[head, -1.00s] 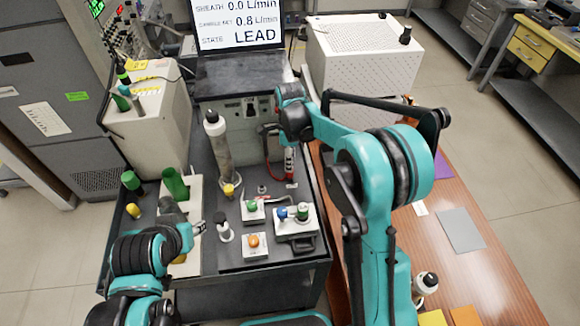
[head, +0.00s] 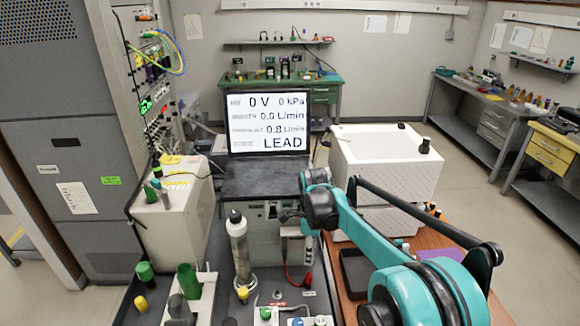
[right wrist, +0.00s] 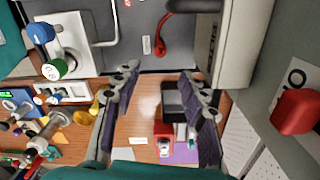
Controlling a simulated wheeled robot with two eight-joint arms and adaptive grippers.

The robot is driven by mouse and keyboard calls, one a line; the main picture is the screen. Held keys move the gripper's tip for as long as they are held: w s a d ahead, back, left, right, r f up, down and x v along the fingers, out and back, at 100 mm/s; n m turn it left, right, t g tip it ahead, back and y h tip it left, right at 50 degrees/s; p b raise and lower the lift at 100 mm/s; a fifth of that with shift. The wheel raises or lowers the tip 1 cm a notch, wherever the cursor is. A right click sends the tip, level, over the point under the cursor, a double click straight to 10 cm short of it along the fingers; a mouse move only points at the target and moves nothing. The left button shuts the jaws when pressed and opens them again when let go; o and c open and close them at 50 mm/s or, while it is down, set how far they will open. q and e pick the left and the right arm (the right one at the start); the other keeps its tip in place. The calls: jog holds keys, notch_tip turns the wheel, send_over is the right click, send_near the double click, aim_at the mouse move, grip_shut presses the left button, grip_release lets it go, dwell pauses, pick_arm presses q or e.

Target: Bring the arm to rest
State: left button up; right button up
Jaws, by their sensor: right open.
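My right arm (head: 350,232) comes in from the lower right of the head view and reaches over the bench. Its gripper (head: 289,216) is small there, in front of the grey unit under the screen. In the right wrist view the two fingers of the right gripper (right wrist: 162,88) stand wide apart with nothing between them. Beyond the gap lie a wooden table top (right wrist: 140,125), a dark box (right wrist: 183,101) and a red-and-white item (right wrist: 164,140). My left arm and gripper are out of the head view.
A screen (head: 268,125) reading LEAD stands behind the bench. A silver cylinder (head: 239,250) stands left of the right gripper. A white perforated box (head: 388,165) is behind the right arm. A green tube (head: 187,280) stands at lower left. A red knob (right wrist: 297,111) shows in the wrist view.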

jog(key=s+d+r+n+t+b, duration=0.1)
jog(key=s+d+r+n+t, duration=0.15)
jog(key=s+n, duration=0.35)
jog(key=s+d+r+n+t, duration=0.1)
jog(key=s+d+r+n, duration=0.15)
jog(key=s+n, duration=0.4)
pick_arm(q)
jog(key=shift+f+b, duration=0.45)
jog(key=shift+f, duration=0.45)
pick_arm(e)
jog(key=s+d+f+n+t, duration=0.1)
jog(key=s+f+n+t, duration=0.1)
jog(key=s+n, duration=0.2)
jog(key=s+d+f+n+t, duration=0.1)
jog(key=s+n, duration=0.3)
jog(key=s, duration=0.4)
jog(key=shift+s+d+f+t, duration=0.15)
jog(key=shift+d+f+t, duration=0.1)
jog(key=shift+f+t, duration=0.15)
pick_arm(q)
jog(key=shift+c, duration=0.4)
pick_arm(e)
jog(key=shift+n, duration=0.25)
